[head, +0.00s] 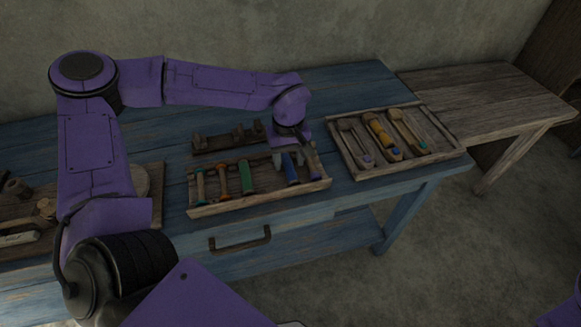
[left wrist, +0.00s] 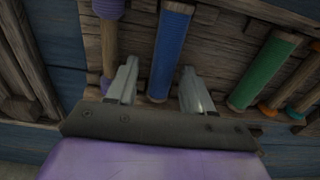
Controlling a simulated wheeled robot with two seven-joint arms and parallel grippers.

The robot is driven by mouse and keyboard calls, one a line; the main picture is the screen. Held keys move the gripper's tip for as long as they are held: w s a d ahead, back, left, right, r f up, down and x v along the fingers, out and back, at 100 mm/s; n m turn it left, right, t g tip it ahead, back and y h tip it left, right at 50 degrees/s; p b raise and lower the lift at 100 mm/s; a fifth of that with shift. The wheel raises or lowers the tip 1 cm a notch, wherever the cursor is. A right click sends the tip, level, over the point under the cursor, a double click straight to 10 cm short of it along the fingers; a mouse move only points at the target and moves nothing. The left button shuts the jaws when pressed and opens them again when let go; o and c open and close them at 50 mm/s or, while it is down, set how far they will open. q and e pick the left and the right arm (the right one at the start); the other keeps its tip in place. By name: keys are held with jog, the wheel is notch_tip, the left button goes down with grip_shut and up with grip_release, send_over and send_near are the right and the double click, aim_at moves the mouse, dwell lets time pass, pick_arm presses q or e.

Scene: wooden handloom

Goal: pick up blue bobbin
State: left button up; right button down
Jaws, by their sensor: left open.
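The blue bobbin (head: 291,168) lies in the front wooden tray (head: 258,205), towards its right end. My left gripper (head: 284,158) is over that end of the tray, partly in front of the bobbin. In the left wrist view my open left gripper (left wrist: 159,69) has one finger on each side of the blue bobbin (left wrist: 170,45). The jaws hold nothing, and I cannot tell whether either finger touches the bobbin. My right gripper is not in view.
A green bobbin (left wrist: 264,68) and a purple bobbin (left wrist: 108,42) lie either side of the blue one. An orange bobbin (head: 222,181) is further left. A second tray (head: 436,152) with shuttles stands to the right. Bare blue tabletop (head: 345,85) lies behind.

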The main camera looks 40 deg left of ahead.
pick_arm(q)
jog(key=shift+s, duration=0.2)
grip_shut()
dwell(0.4)
